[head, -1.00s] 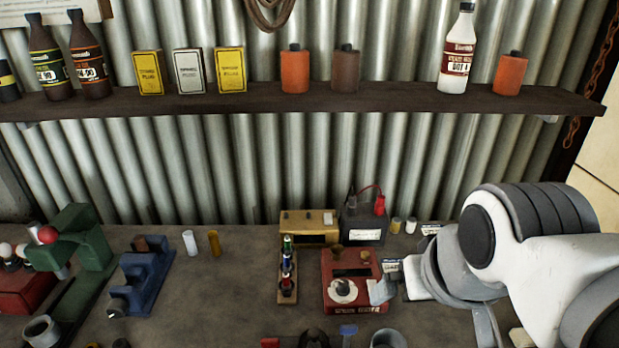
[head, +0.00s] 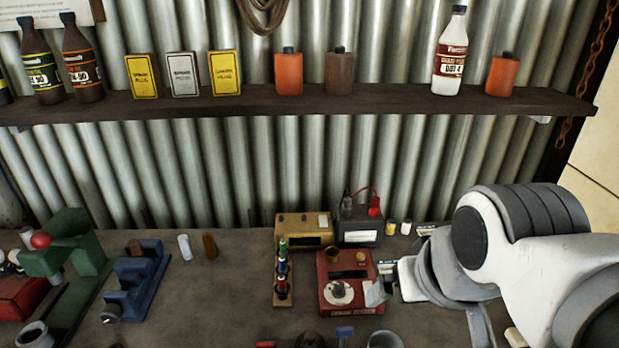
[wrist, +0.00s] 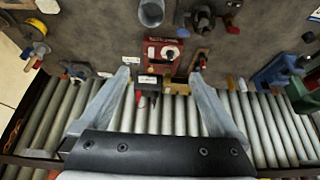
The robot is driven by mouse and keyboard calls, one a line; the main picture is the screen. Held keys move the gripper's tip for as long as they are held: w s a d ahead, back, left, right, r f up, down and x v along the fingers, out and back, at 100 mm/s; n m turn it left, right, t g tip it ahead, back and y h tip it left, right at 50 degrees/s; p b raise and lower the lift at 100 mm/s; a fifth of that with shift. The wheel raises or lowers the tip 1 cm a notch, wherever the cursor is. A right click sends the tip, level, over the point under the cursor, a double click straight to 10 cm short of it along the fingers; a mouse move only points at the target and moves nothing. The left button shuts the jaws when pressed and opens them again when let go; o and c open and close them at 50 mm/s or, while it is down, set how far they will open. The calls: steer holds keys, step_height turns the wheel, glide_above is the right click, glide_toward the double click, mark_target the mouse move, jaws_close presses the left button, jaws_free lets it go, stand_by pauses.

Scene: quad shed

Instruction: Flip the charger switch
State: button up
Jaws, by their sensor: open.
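A red box (head: 342,307) with a white round dial stands on the bench in the head view; it also shows in the wrist view (wrist: 151,47). Behind it is a tan box (head: 303,231) with a dark window. Next to that is a black battery-like box (head: 360,229) with a red and a black clip on top. I cannot tell for sure which box is the charger, and no switch is clear. My gripper (wrist: 160,73) is open and empty, its fingers spread over the boxes in the wrist view. In the head view my arm comes in from the right, close beside the red box.
A narrow rack of coloured pieces (head: 282,278) stands left of the red box. A grey cup (head: 384,341) stands in front. A blue tool (head: 137,283) and a green press (head: 75,255) are at left. A shelf (head: 300,105) with bottles hangs above. Bench centre-left is clear.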

steer(key=shift+w+f, duration=0.1)
steer(key=shift+w, duration=0.1)
steer(key=c, duration=0.4)
steer(key=shift+t+h, duration=0.5)
steer(key=shift+t, duration=0.2)
steer(key=w+b, duration=0.2)
steer(key=w, duration=0.1)
steer(key=w+f+b, duration=0.1)
steer(key=w+b, duration=0.2)
steer(key=w+f+b, duration=0.1)
steer(key=w+b, duration=0.2)
steer(key=shift+w+a+f, duration=0.15)
steer(key=shift+w, duration=0.25)
jaws_close()
steer(key=w+a+f+t+b, duration=0.1)
steer(key=w+a+f+b, duration=0.1)
steer(key=w+b, duration=0.3)
steer(key=w+a+f+t+b, duration=0.1)
steer(key=w+f+b, duration=0.3)
steer(key=w, duration=0.8)
steer(key=w+a+f+t+y+b, duration=0.1)
steer(key=w+a+f+b, duration=0.1)
steer(key=w+b, duration=0.5)
steer(key=shift+w+a+f+t+b, duration=0.3)
steer(key=shift+w+a+f, duration=0.1)
steer(key=shift+w+a, duration=0.25)
